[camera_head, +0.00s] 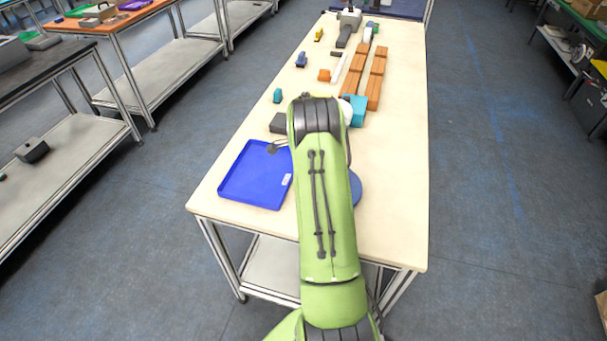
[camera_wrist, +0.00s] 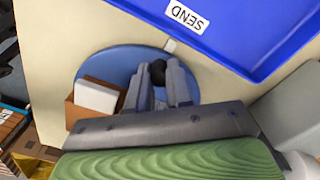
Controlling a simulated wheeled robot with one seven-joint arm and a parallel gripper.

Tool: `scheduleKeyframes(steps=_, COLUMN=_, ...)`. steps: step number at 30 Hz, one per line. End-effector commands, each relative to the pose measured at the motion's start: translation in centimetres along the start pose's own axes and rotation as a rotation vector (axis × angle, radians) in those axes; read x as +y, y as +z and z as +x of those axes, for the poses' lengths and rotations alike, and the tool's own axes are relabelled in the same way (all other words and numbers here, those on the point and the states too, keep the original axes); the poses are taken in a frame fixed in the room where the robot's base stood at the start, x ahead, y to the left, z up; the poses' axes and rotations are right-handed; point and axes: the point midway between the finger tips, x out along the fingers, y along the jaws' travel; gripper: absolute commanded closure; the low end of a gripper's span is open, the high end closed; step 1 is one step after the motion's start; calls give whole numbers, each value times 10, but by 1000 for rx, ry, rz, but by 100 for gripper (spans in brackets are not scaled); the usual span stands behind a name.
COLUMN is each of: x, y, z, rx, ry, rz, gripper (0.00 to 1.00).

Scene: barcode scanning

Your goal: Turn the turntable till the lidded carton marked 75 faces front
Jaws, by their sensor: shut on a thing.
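The blue turntable (camera_wrist: 106,66) lies on the table; in the head view only a sliver (camera_head: 355,190) shows to the right of my arm. A brown carton (camera_wrist: 85,113) with a white piece on or in it (camera_wrist: 97,97) stands on the turntable's left part in the wrist view. No number 75 is readable on it. My gripper (camera_wrist: 158,77) is shut on a black knob (camera_wrist: 158,70) above the turntable. A small pale tab (camera_wrist: 170,45) sits at the turntable's edge. In the head view my arm hides my gripper and the carton.
A blue tray (camera_head: 245,180) lies just left of my arm; its SEND label (camera_wrist: 187,17) shows in the wrist view. Several orange-brown blocks (camera_head: 357,75), a teal block (camera_head: 356,111) and small items stand farther up the table. The table's right strip (camera_head: 395,190) is clear.

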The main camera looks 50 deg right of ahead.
Motion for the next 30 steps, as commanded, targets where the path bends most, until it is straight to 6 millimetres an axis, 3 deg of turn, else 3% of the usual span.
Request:
scheduleKeyframes(steps=21, x=-3, y=-2, z=0, rx=1, ry=-3, rz=41, gripper=100)
scheduleKeyframes(steps=22, x=-3, y=-2, z=0, rx=1, ry=-3, rz=41, gripper=78)
scheduleKeyframes(steps=24, x=-3, y=-2, z=0, rx=1, ry=-2, rz=41, gripper=69)
scheduleKeyframes(steps=30, x=-3, y=-2, z=0, rx=1, ry=-1, rz=41, gripper=69)
